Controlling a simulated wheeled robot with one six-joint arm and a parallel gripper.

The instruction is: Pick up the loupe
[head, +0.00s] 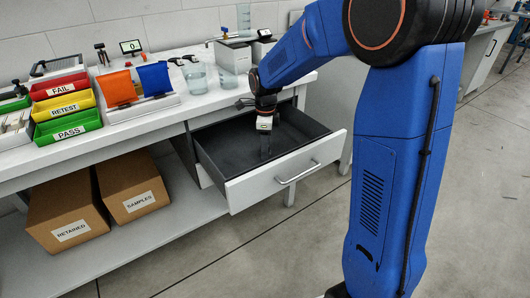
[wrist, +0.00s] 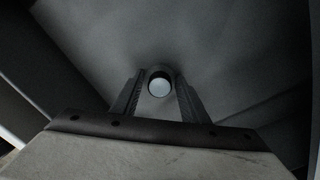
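The loupe (wrist: 159,86) is a small dark round piece with a pale lens face, seen in the wrist view between my fingertips, inside the drawer. My gripper (wrist: 159,92) points down with one finger on each side of the loupe. The fingers sit very near its sides, and I cannot tell whether they press on it. In the head view my gripper (head: 265,147) reaches down into the open drawer (head: 225,165), and the loupe cannot be made out there.
The drawer's walls surround my gripper, with the white front (head: 285,175) nearest. Cardboard boxes (head: 132,187) stand on the shelf below.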

